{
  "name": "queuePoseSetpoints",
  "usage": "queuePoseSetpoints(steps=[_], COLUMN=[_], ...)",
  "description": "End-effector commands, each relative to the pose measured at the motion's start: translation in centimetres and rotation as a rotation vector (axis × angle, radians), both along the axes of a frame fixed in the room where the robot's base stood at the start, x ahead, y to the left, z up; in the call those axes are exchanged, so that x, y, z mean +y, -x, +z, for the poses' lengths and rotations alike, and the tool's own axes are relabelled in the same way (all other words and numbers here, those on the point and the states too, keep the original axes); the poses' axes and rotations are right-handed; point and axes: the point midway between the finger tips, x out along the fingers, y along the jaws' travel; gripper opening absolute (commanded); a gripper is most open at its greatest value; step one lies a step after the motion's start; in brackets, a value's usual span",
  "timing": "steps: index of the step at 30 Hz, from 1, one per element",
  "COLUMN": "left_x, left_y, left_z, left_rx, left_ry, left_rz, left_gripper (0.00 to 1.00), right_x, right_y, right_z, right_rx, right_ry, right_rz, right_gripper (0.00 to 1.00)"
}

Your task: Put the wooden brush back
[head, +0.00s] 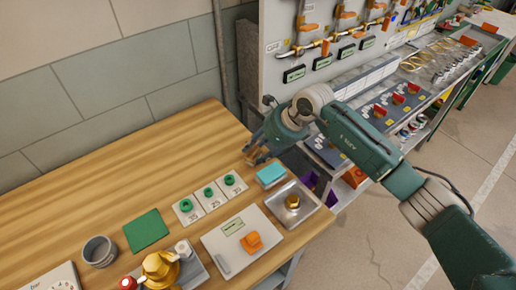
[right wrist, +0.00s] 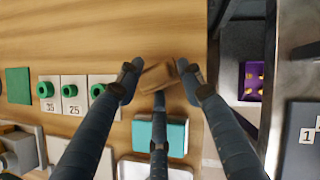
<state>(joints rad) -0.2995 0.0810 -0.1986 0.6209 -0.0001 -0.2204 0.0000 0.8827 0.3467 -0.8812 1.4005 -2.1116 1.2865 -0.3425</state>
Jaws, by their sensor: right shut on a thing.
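My right gripper (head: 258,150) comes in from the right and is over the right end of the wooden table (head: 105,140). It is shut on the small brown wooden brush (right wrist: 158,77), which shows between the fingers in the right wrist view. In the head view the brush is mostly hidden by the fingers. I cannot tell whether it touches the table. Just in front of the gripper lies a light blue block (head: 270,175), which in the right wrist view is partly behind a finger. My left gripper is not in view.
Green rings on white numbered cards (head: 208,193), a green mat (head: 146,230), a grey cup (head: 99,251), a white board with an orange knob (head: 252,242) and a metal tray (head: 310,205) crowd the table front. The back left is clear. A valve panel (head: 285,50) stands behind.

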Motion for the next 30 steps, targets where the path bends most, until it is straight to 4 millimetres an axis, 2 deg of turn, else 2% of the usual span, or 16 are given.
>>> queuePoseSetpoints(steps=[1,2,4,15,17,30], left_x=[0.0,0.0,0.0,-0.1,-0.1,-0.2], left_y=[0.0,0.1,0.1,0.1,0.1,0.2], left_z=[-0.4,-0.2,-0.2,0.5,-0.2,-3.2], left_rx=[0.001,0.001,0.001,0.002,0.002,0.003], left_ry=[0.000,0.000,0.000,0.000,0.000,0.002], left_rz=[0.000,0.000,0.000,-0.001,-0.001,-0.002], left_gripper=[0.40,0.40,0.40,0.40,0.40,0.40], right_x=[0.0,0.0,0.0,0.0,-0.4,-4.4], right_y=[0.0,0.0,0.0,0.0,0.1,2.2], right_z=[-0.3,-0.2,-0.1,0.4,0.6,8.2], right_rx=[-0.001,0.000,0.000,0.001,-0.002,-0.005], right_ry=[0.000,0.000,0.000,0.000,0.001,0.002], right_rz=[-0.001,0.000,0.000,0.001,0.000,-0.001], right_gripper=[0.17,0.43,0.56,0.56,0.56,0.56])
